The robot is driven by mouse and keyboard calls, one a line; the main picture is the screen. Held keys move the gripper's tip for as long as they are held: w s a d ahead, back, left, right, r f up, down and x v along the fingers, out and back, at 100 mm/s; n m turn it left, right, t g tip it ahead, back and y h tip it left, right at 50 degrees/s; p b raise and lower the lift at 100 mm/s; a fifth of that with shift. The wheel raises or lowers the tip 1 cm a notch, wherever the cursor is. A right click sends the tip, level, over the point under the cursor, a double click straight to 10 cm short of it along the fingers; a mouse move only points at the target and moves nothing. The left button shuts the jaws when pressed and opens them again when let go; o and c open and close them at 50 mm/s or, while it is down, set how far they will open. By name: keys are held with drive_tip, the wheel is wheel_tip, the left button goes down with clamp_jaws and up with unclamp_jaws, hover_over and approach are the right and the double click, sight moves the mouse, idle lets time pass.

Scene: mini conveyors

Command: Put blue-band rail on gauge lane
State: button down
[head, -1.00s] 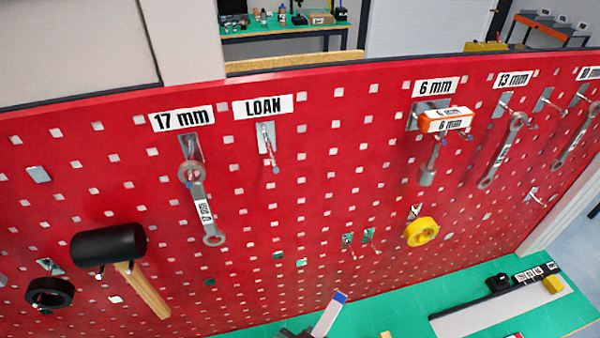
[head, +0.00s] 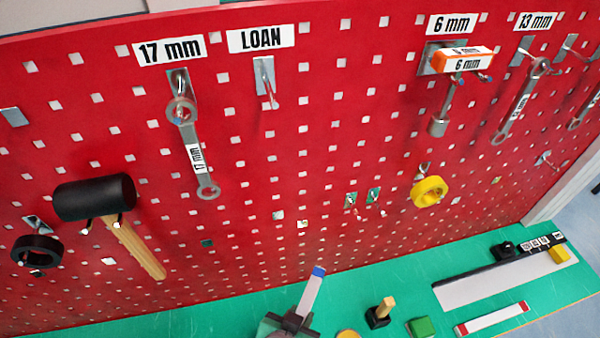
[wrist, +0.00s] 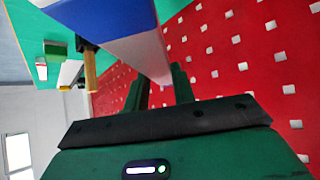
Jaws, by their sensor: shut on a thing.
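The blue-band rail (head: 311,295) is a pale strip with a blue end, held tilted upward above the green bench at the bottom of the head view. In the wrist view its blue band (wrist: 95,20) is large and near the camera. My gripper (head: 297,318) is shut on the rail's lower part; its fingers (wrist: 160,92) also show in the wrist view. What seems to be the gauge lane (head: 490,282) is a pale strip with a black, labelled back edge, lying right of my gripper. A yellow block (head: 560,254) sits at its right end.
A red-band rail (head: 492,318) lies in front of the lane. A green block (head: 421,327) and a black holder with a wooden peg (head: 379,314) stand between my gripper and the lane. The red pegboard (head: 290,160) with hung tools rises behind the bench.

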wheel_tip(320, 180, up, 21)
drive_tip(key=n+y+p, duration=0.4)
drive_tip(key=n+p, duration=0.1)
drive_tip(key=p, duration=1.6)
drive_tip(key=d, duration=0.7)
drive_tip(key=shift+w+t, duration=0.3)
drive_tip(key=shift+t, duration=0.1)
drive_tip(key=shift+f, duration=0.1)
